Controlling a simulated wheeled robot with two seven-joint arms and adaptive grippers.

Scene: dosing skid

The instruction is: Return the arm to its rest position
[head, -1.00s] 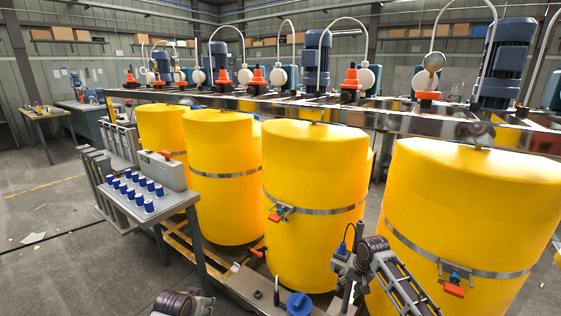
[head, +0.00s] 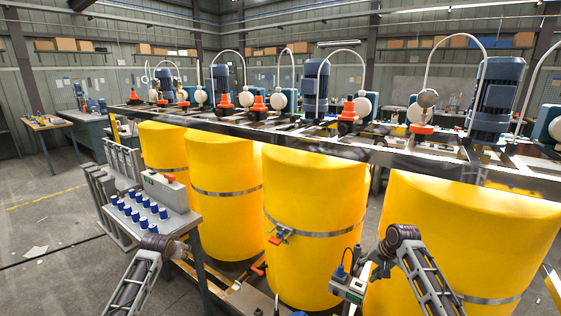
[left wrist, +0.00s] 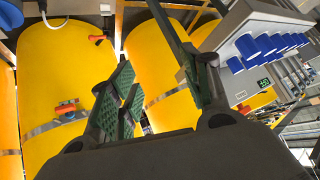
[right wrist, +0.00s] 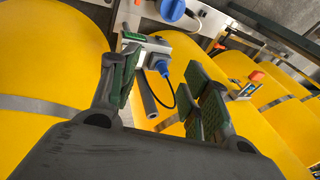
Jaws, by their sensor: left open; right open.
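My left arm (head: 135,280) comes up from the bottom left in the head view, in front of the bench with blue-capped bottles. Its gripper is hard to make out there; in the left wrist view the left gripper (left wrist: 160,80) is open and empty, with yellow tanks and the bottle bench beyond its fingers. My right arm (head: 425,275) stands in front of the large right tank in the head view. In the right wrist view the right gripper (right wrist: 165,85) is open, its green-padded fingers apart. A grey box with a blue plug (right wrist: 162,68) shows beyond them; contact cannot be told.
A row of yellow tanks (head: 315,200) stands under a metal rail (head: 290,132) carrying pumps and motors. Blue-capped bottles (head: 140,210) stand on the bench, with a grey control box (head: 165,190) behind. Open floor (head: 50,255) lies to the left.

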